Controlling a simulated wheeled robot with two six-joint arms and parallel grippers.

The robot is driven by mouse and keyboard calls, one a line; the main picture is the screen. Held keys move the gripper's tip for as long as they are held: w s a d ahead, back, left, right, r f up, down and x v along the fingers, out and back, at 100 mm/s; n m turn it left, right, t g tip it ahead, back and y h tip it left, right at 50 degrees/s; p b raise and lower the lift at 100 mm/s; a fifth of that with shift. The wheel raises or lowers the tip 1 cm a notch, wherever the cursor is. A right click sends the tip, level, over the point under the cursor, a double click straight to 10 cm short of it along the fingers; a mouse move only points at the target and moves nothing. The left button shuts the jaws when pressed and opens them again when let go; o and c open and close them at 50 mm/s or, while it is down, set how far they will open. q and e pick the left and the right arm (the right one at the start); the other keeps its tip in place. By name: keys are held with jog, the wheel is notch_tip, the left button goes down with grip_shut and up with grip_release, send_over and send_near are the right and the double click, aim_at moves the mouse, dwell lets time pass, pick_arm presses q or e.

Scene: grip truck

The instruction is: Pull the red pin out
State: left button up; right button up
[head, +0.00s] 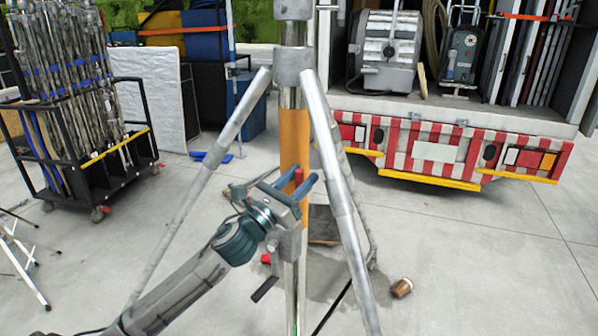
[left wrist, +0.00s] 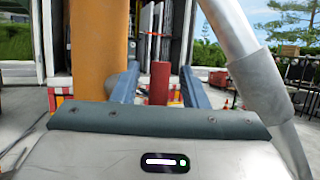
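The red pin (head: 298,177) sits at the orange section (head: 295,135) of the upright stand's centre column. My left gripper (head: 290,188) reaches it from the lower left, with its blue-grey fingers spread. In the left wrist view the red pin (left wrist: 159,82) stands between the two fingers of the left gripper (left wrist: 160,86), with a visible gap on each side. The orange column (left wrist: 97,45) is just left of the pin there, partly behind the left finger. The pin's lower end is hidden by the gripper body. My right gripper is not in view.
Silver stand legs slope down on both sides; the right leg (head: 340,170) is close to my gripper and also shows in the left wrist view (left wrist: 255,85). A brown cup (head: 402,288) lies on the floor. A truck (head: 450,140) and a loaded cart (head: 85,150) stand behind.

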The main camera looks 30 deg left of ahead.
pick_arm(q)
grip_shut()
jog(key=s+d, duration=0.1)
jog(key=s+d+p, duration=0.1)
jog(key=s+d, duration=0.1)
jog(key=shift+s+f, duration=0.15)
jog(key=shift+s, duration=0.1)
jog(key=shift+c, duration=1.8)
grip_release()
jog(key=o, duration=0.4)
jog(key=shift+s+d, duration=0.1)
jog(key=shift+c, duration=0.2)
jog(key=shift+s+d+r, duration=0.1)
jog(key=shift+r, duration=0.1)
jog(key=shift+f, duration=0.1)
